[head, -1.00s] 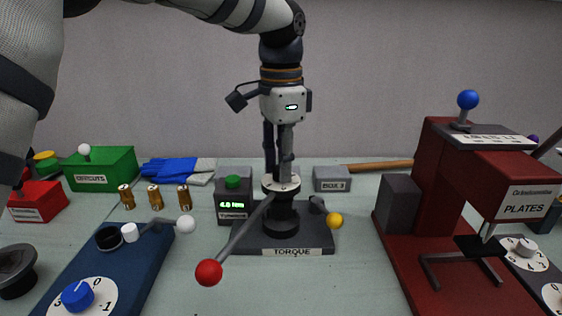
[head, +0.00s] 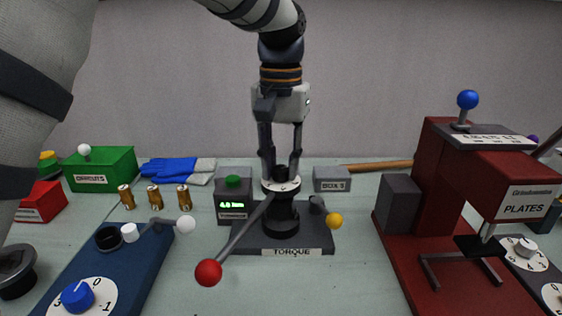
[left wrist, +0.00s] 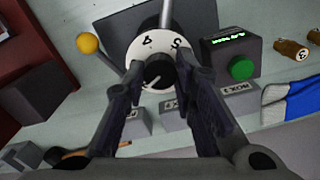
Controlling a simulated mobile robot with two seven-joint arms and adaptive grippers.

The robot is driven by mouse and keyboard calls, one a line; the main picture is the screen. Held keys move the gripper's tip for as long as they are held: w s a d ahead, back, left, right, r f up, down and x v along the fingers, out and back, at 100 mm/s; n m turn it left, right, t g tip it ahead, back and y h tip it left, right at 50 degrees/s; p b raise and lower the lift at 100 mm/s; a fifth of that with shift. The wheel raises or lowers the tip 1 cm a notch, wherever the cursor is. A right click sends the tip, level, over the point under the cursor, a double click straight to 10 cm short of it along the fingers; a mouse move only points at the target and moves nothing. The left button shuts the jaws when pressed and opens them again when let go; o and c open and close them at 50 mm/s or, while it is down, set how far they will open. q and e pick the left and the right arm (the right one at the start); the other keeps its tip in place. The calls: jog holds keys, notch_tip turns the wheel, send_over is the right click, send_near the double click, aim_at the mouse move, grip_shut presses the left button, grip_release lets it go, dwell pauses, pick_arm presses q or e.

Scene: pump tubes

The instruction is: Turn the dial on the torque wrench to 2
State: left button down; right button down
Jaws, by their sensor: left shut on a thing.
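The torque wrench (head: 281,219) stands on a dark base labelled TORQUE (head: 291,252) in the middle of the table. A long lever with a red ball (head: 208,272) points to the front left. A yellow ball (head: 335,220) is at its right. On top is a white numbered ring with a black dial knob (left wrist: 159,76); 4 and 5 can be read on the ring in the left wrist view. My left gripper (head: 281,174) points straight down from above, its fingers on either side of the knob and shut on it. My right gripper is not in view.
A box with a green display and green button (head: 233,200) stands just left of the wrench. A red PLATES press (head: 440,190) rises at the right. A blue panel with a dial (head: 130,250) lies at front left. Several brass cylinders (head: 155,197) stand behind it.

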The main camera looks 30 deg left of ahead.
aim_at(281, 168)
pick_arm(q)
jog(key=shift+n, duration=1.1)
jog(key=c, duration=1.3)
grip_release()
notch_tip(281, 168, up, 12)
